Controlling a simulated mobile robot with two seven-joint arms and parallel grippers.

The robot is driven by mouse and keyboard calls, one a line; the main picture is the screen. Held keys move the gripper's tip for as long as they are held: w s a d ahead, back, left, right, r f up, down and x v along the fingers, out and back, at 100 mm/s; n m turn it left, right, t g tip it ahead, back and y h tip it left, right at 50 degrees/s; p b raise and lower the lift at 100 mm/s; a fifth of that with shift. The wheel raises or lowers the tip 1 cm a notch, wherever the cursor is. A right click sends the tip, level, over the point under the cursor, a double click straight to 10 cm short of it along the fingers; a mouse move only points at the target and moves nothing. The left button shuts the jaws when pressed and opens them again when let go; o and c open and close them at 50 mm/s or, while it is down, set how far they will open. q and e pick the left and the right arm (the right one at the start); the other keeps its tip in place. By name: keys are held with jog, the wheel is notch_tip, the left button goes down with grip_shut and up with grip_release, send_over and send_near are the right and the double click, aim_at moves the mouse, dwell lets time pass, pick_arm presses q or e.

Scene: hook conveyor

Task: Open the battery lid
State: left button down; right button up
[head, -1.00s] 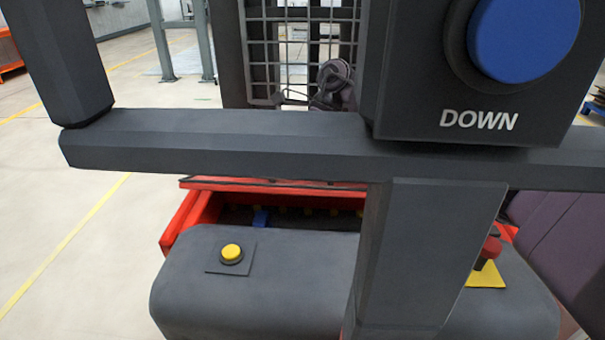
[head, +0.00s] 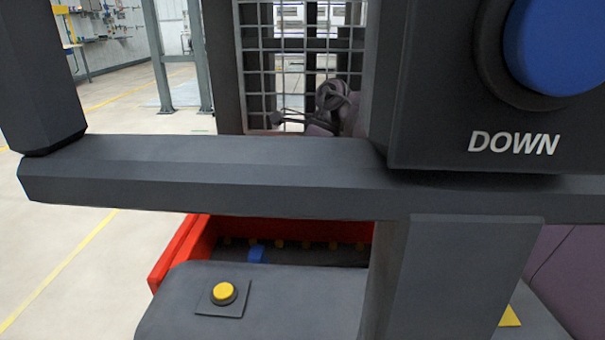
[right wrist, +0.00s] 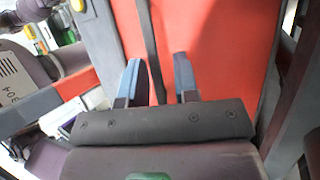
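In the head view a red-walled compartment (head: 183,247) shows beyond the dark bar, with a row of small yellow caps and a blue piece (head: 256,253) inside. It looks like the battery bay; the bar and an upright hide part of it. I cannot tell which part is the lid. A dark grey cover (head: 290,298) with a yellow button (head: 224,293) lies in front of it. In the right wrist view my right gripper (right wrist: 160,85) is open, its two fingers apart and pointing at a red panel (right wrist: 215,50). My left gripper is not in view.
A dark bar (head: 200,170) crosses close in front, with a box with a blue DOWN button (head: 560,45) at right and an upright (head: 440,280) below. A mesh guard (head: 300,70) and a steering wheel (head: 335,97) stand behind. Clear floor (head: 50,240) lies at left.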

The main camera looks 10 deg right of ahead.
jog(key=shift+o, duration=0.8)
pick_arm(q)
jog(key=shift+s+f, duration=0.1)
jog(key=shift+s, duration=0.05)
pick_arm(e)
jog(key=shift+r, duration=0.15)
pick_arm(q)
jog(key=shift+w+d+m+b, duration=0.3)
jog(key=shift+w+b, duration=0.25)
jog(key=shift+b, duration=0.6)
pick_arm(e)
jog(key=v, duration=1)
jog(key=shift+r, duration=0.25)
jog(key=shift+w+d, duration=0.1)
jog(key=shift+d, duration=0.05)
